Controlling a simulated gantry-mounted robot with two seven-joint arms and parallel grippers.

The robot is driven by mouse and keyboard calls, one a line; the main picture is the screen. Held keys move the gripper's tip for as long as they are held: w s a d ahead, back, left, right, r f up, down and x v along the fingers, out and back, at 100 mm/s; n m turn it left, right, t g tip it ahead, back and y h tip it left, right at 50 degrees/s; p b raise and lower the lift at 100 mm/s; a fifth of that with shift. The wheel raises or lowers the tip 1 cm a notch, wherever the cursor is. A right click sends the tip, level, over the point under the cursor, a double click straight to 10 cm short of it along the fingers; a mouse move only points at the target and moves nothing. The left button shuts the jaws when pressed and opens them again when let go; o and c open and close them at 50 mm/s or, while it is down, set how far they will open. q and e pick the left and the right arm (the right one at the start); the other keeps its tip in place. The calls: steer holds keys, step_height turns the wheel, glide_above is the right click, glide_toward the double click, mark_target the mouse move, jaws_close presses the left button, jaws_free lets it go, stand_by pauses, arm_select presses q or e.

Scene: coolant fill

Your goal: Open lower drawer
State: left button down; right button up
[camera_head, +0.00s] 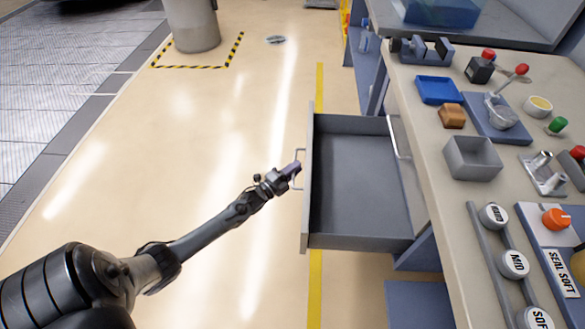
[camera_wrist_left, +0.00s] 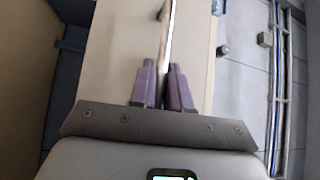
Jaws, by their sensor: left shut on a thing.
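A grey drawer (camera_head: 357,190) stands pulled out from the left side of the workbench, and its inside looks empty. Its front panel (camera_head: 309,181) faces left and carries a light metal handle (camera_head: 298,157). My left gripper (camera_head: 292,171) is at that handle, with its purple fingers shut on it. In the left wrist view the two purple fingers (camera_wrist_left: 163,88) close around the handle bar (camera_wrist_left: 167,35), in front of the pale drawer front (camera_wrist_left: 120,50). A second handle (camera_head: 392,138) shows on the bench face above the drawer. My right gripper is not in view.
The workbench top (camera_head: 425,130) holds a blue tray (camera_head: 438,90), a grey open box (camera_head: 472,157), an orange-brown block (camera_head: 451,115) and labelled round knobs (camera_head: 514,263). The floor (camera_head: 220,150) left of the drawer is clear. A grey cylinder (camera_head: 193,25) stands at the back.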

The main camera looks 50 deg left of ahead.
arm_select(q)
steer(key=shift+r, duration=0.1)
steer(key=c, duration=1.2)
jaws_free()
steer(key=shift+s, duration=0.1)
steer(key=shift+s, duration=0.25)
steer(key=s+f+p, duration=0.1)
steer(key=s+p, duration=0.2)
steer(key=s, duration=0.7)
steer(key=shift+d+f+p, duration=0.25)
steer(key=shift+d+p, duration=0.05)
steer(key=shift+p, duration=0.1)
